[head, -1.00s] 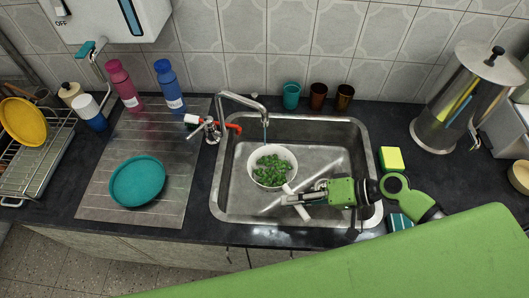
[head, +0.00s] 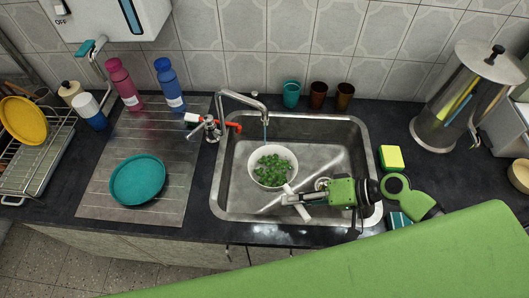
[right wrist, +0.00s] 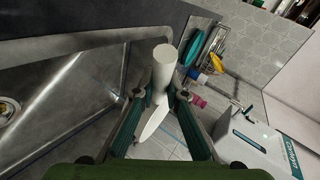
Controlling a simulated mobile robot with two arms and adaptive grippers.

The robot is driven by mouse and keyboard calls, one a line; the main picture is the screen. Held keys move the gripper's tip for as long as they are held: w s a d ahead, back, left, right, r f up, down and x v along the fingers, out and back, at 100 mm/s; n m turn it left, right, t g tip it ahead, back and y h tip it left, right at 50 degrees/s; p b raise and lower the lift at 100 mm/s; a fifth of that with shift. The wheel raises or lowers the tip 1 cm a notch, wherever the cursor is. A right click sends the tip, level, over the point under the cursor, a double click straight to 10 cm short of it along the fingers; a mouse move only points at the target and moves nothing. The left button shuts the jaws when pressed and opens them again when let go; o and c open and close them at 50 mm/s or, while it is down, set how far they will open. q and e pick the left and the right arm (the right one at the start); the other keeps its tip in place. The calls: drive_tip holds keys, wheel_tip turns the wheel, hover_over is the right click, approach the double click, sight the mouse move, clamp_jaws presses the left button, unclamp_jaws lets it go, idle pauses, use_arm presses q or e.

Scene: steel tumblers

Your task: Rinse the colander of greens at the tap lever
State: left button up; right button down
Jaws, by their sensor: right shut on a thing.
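The white colander (head: 257,176) holds green leaves (head: 272,170) and sits in the left part of the steel sink. My right gripper (head: 291,199) is shut on its white handle (head: 304,211), at the colander's lower right. In the right wrist view, the fingers (right wrist: 160,97) close around the white handle (right wrist: 162,66); the bowl is not visible there. A thin stream of water (head: 265,133) drops from the tap spout (head: 242,99) at the colander's far rim. The tap lever (head: 193,118), white-tipped, is left of the spout, with a red one (head: 234,127) nearby. My left gripper is out of view.
The sink rim (head: 368,150) surrounds the colander. Three cups (head: 318,95) stand behind it. A yellow-green sponge (head: 391,158) and steel urn (head: 455,105) are to the right. A teal plate (head: 137,180) and two bottles (head: 122,84) occupy the drainboard (head: 165,212).

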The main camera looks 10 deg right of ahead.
idle(0.3)
drive_tip(key=shift+s+r+p, duration=0.35)
drive_tip(key=shift+r+p, duration=0.15)
drive_tip(key=shift+p, duration=0.05)
drive_tip(key=s+r+p, duration=0.1)
drive_tip(key=s+p, duration=0.1)
drive_tip(key=s+r+p, duration=0.2)
drive_tip(key=shift+s+r, duration=0.1)
drive_tip(key=shift+s, duration=0.1)
